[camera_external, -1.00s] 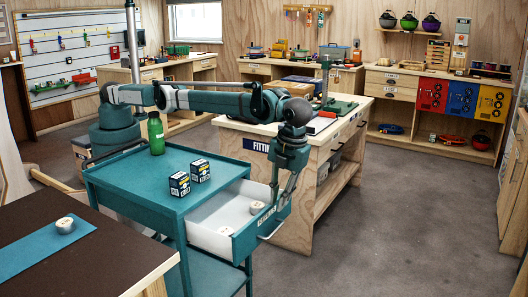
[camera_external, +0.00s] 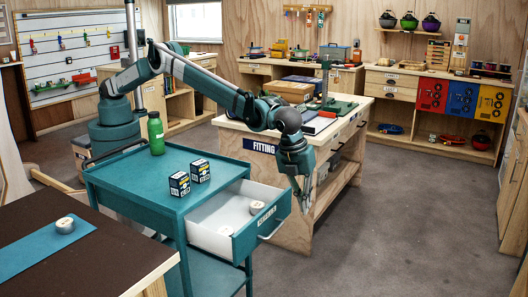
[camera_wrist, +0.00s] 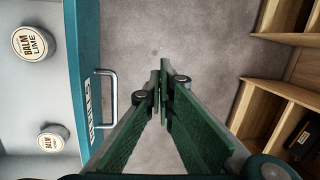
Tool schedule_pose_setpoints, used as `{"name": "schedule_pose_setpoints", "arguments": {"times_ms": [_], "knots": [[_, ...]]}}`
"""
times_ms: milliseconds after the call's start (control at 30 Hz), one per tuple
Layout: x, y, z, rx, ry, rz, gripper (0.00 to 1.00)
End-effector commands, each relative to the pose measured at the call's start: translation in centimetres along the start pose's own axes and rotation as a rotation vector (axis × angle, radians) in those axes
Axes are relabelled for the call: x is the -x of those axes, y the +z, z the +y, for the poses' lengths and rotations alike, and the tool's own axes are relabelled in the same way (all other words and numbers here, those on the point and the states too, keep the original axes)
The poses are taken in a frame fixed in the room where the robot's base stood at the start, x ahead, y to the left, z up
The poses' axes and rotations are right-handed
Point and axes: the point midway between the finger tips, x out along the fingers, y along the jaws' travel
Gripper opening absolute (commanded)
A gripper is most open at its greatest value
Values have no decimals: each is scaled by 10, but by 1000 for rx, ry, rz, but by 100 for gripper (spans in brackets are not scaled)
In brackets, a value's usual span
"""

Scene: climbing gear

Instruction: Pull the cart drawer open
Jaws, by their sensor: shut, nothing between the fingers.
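The teal cart (camera_external: 140,190) has its white-lined drawer (camera_external: 205,213) standing out toward the right, clearly open. The drawer front has a label and a metal bar handle (camera_external: 275,231); the handle also shows in the wrist view (camera_wrist: 112,86). Two round balm tins lie in the drawer, one near its front (camera_wrist: 33,41) and one (camera_wrist: 51,140) beside it. My gripper (camera_external: 304,206) is shut and empty, pointing down just right of the drawer front. In the wrist view its fingertips (camera_wrist: 160,68) meet over the floor, apart from the handle.
A green bottle (camera_external: 156,133) and two small dark boxes (camera_external: 189,176) stand on the cart top. A wooden bench (camera_external: 310,160) with open shelves is close behind and right of my gripper. A dark table (camera_external: 85,245) is at the left front. The floor at right is clear.

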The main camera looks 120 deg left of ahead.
Motion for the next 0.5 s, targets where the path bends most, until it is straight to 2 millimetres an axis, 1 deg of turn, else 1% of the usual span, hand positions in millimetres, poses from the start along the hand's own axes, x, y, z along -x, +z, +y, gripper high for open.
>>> {"name": "schedule_pose_setpoints", "arguments": {"times_ms": [33, 267, 367, 500], "knots": [[0, 7, 1, 5, -27, -8, 0], [-3, 37, 8, 29, -164, -42, 0], [-1, 50, 15, 36, -224, -54, 0], [4, 70, 30, 42, -307, -72, 0]]}}
